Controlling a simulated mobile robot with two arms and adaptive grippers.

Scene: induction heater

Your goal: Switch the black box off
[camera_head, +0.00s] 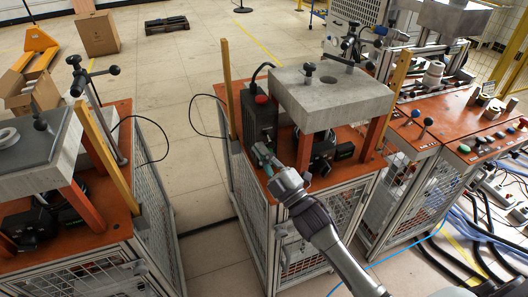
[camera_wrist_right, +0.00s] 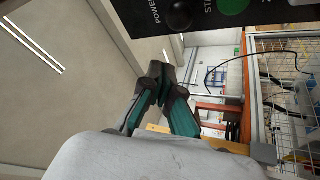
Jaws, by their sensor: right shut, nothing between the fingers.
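The black box (camera_head: 262,122) stands upright on the orange table top, beside the grey stone-like block. My right gripper (camera_head: 260,149) is shut and empty at the lower front of the box. In the wrist view its fingertips (camera_wrist_right: 161,73) are below the panel, apart from it in the picture; I cannot tell the depth gap. My left gripper is not in view.
The grey block (camera_head: 330,97) on orange posts stands right of the box. A wooden post (camera_head: 228,92) rises at its left. A black cable loops left from the box. Another table (camera_head: 125,150) is at the left, with open floor between.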

